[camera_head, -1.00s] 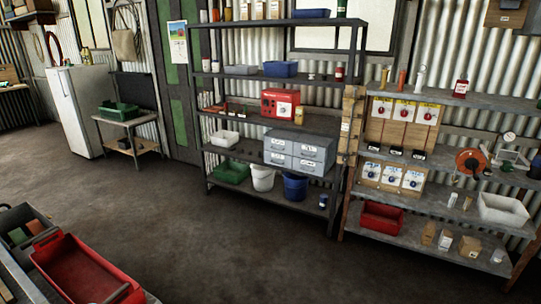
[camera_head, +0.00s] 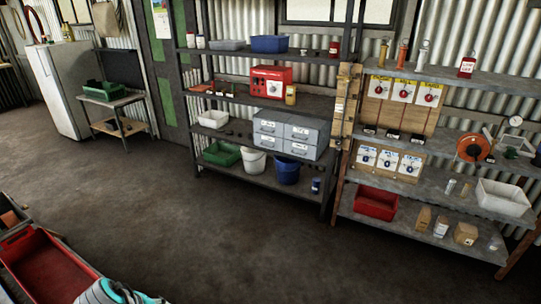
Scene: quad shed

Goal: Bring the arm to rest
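A grey and teal piece at the bottom left edge (camera_head: 112,292) looks like part of my arm, cut off by the frame. My gripper is not in view, so I cannot see whether it holds anything.
A red tray (camera_head: 48,262) lies at the lower left, close to the arm piece. A dark metal shelf (camera_head: 225,92) with bins, a red box (camera_head: 270,83) and grey drawers (camera_head: 290,135) stands at the back. A second shelf unit (camera_head: 410,222) stands right. A white fridge (camera_head: 58,90) stands left. The floor (camera_head: 230,240) is clear.

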